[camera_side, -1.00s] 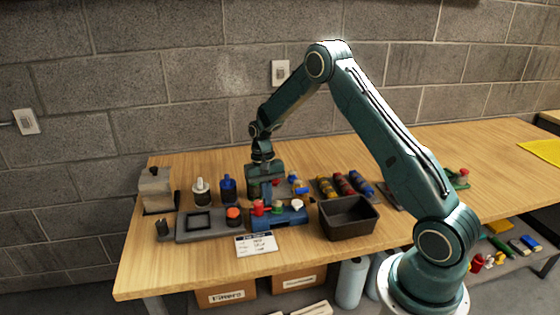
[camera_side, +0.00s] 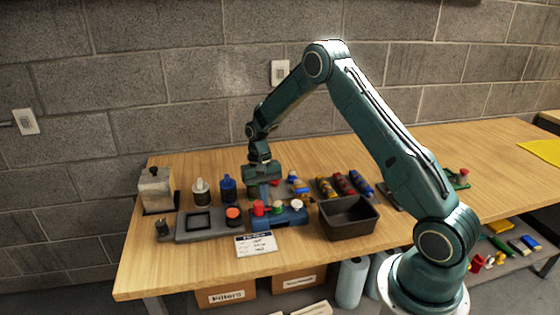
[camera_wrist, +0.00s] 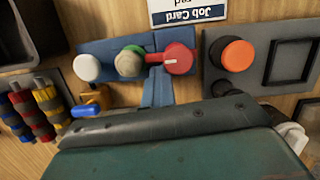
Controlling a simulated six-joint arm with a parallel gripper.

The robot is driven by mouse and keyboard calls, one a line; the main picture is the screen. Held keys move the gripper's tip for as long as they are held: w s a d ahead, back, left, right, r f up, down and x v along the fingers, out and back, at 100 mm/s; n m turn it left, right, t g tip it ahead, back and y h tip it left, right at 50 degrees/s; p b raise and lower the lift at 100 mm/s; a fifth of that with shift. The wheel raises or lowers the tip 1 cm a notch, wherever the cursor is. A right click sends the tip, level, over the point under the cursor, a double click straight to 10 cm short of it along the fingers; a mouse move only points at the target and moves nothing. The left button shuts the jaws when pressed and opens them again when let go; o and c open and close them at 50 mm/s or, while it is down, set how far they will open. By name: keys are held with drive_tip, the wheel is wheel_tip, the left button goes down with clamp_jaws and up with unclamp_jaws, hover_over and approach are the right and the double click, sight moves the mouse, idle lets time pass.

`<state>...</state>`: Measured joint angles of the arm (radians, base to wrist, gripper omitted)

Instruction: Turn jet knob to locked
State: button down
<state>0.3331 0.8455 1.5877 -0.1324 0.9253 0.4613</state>
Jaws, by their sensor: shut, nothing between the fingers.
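A red knob (camera_side: 258,207) sits on a blue base (camera_side: 290,218) near the front of the bench. In the wrist view the red knob (camera_wrist: 178,58) has a white pointer line lying nearly level across the picture. A green knob (camera_side: 278,207) and a white knob (camera_side: 297,204) share the base. No readable label shows which one is the jet knob. My gripper (camera_side: 263,194) is shut and empty, pointing down just behind the red knob and apart from it. In the wrist view its body fills the bottom and its fingertips are hidden.
A grey panel with an orange button (camera_side: 233,213) adjoins on the left. A job card (camera_side: 256,245) lies in front.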

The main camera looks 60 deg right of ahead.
drive_tip(key=shift+a+f, duration=0.1)
drive_tip(key=shift+a, duration=0.25)
drive_tip(key=shift+w+d, duration=0.6)
drive_tip(key=shift+d, duration=0.05)
drive_tip(key=shift+w+d, duration=0.85)
drive_tip(key=shift+d, duration=0.3)
drive_tip(key=v, duration=1)
drive_tip(key=shift+d, duration=0.15)
drive_tip(key=c, duration=1.3)
unclamp_jaws()
drive_tip(key=shift+o, duration=0.9)
drive_tip(key=shift+s+a+r+n, duration=0.1)
drive_tip(key=shift+a+r+n, duration=0.15)
drive_tip(key=shift+a+n, duration=0.15)
wheel_tip(320, 180, up, 3)
drive_tip(key=n+t+h, duration=0.2)
drive_tip(key=n, duration=0.8)
hover_over(258, 202)
drive_tip(key=shift+s+a+r, duration=0.1)
